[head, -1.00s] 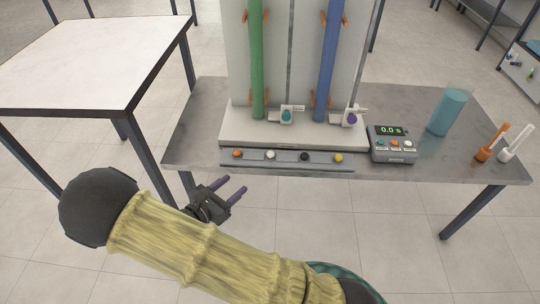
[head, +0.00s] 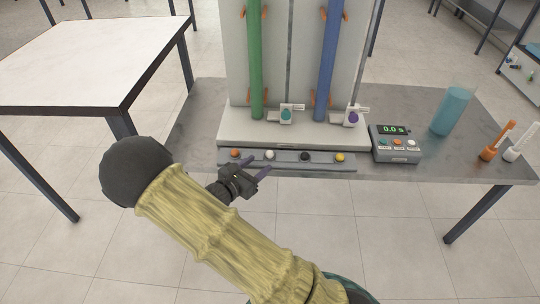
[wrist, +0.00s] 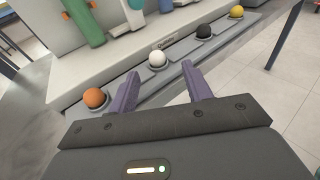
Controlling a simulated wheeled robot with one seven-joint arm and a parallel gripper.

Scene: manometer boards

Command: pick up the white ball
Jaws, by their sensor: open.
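The white ball (head: 270,155) sits in a cup on the long grey rack at the front of the table, second from the left. In the wrist view the white ball (wrist: 157,58) is just beyond the gap between the fingers. My gripper (head: 260,170) is open and empty, close in front of the rack, with its fingers (wrist: 160,88) pointing toward it. The fingers appear apart from the ball.
The rack (head: 323,163) also holds an orange ball (wrist: 94,97), a black ball (wrist: 203,31) and a yellow ball (wrist: 236,12). Behind it stands the manometer board (head: 290,60). A timer (head: 395,143) and a teal beaker (head: 452,111) are to the right.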

